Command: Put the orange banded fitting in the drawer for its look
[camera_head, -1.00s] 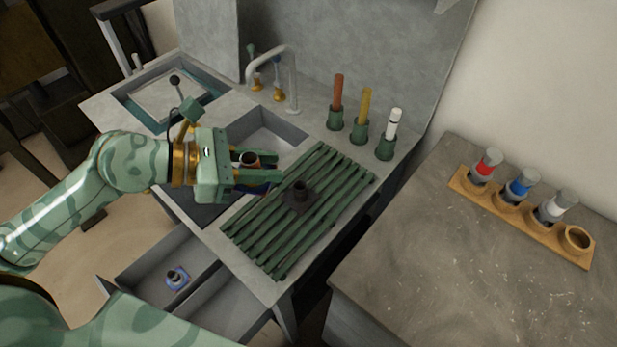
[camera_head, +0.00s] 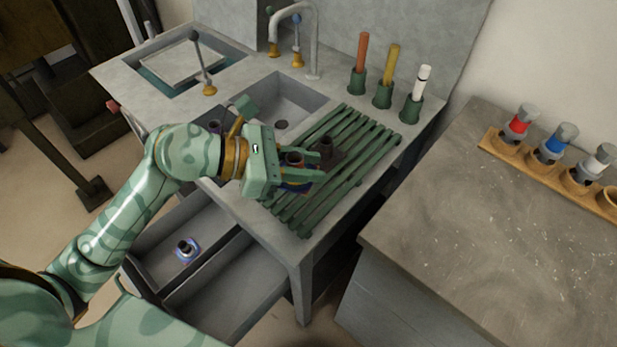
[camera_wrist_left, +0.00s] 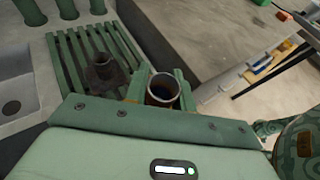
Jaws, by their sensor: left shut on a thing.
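My left gripper (camera_head: 304,172) is shut on a fitting (camera_head: 294,158) with a brown-orange collar and a dark blue base, and holds it above the near left part of the green rack. The wrist view shows its round open top (camera_wrist_left: 163,88) between the fingers; its band is mostly hidden. Below the counter are two open drawers. The left drawer (camera_head: 158,268) holds a fitting with a pale blue base (camera_head: 186,250). The right drawer (camera_head: 235,298) looks empty in its visible part. My right gripper is not in view.
A dark fitting (camera_head: 327,148) stands on the green slatted rack (camera_head: 345,180), close beyond the held one. A sink basin (camera_head: 285,100), a faucet (camera_head: 314,45) and several coloured sticks in green holders (camera_head: 382,92) lie behind. A side table (camera_head: 470,230) carries capped jars in a wooden holder (camera_head: 505,150).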

